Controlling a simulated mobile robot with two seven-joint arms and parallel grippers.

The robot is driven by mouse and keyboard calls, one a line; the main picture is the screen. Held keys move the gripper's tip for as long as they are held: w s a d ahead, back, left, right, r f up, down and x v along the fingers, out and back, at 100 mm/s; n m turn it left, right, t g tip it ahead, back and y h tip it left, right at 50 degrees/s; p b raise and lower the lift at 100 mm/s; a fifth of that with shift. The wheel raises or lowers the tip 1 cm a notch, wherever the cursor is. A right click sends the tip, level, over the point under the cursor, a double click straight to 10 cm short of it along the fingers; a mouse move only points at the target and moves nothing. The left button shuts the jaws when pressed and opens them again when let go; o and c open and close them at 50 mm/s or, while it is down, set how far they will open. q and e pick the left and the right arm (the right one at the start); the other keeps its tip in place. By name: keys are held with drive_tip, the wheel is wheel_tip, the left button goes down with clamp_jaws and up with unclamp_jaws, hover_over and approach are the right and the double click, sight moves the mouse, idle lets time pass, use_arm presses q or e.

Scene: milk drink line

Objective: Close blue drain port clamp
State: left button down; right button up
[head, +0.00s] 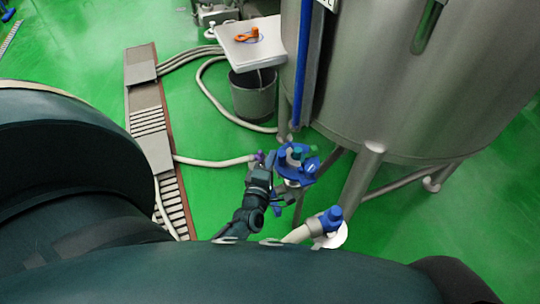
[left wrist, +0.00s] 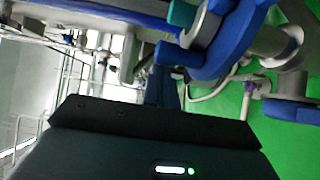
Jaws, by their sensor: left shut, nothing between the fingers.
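The blue drain port clamp (head: 311,167) is on the fitting under the steel tank, with teal and white parts at its top. In the left wrist view the blue clamp (left wrist: 228,55) is large and close, curving around a metallic pipe part at the upper right. My left gripper (head: 270,158) is at the left side of the clamp, shut with nothing held. In the left wrist view its fingers (left wrist: 164,88) point up toward the clamp's left end; I cannot tell whether they touch it. Whether the clamp's latch is open is unclear. My right gripper is not in view.
The steel tank (head: 410,75) and its legs stand right of the clamp. A blue-capped pipe (head: 330,216) lies nearer. A white hose (head: 215,162) runs left to a floor drain (head: 152,145). A bucket (head: 254,98) stands behind, beneath a white tray (head: 265,50). Green floor is open at left.

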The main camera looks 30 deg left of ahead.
use_arm(q)
drive_tip(key=shift+d, duration=0.35)
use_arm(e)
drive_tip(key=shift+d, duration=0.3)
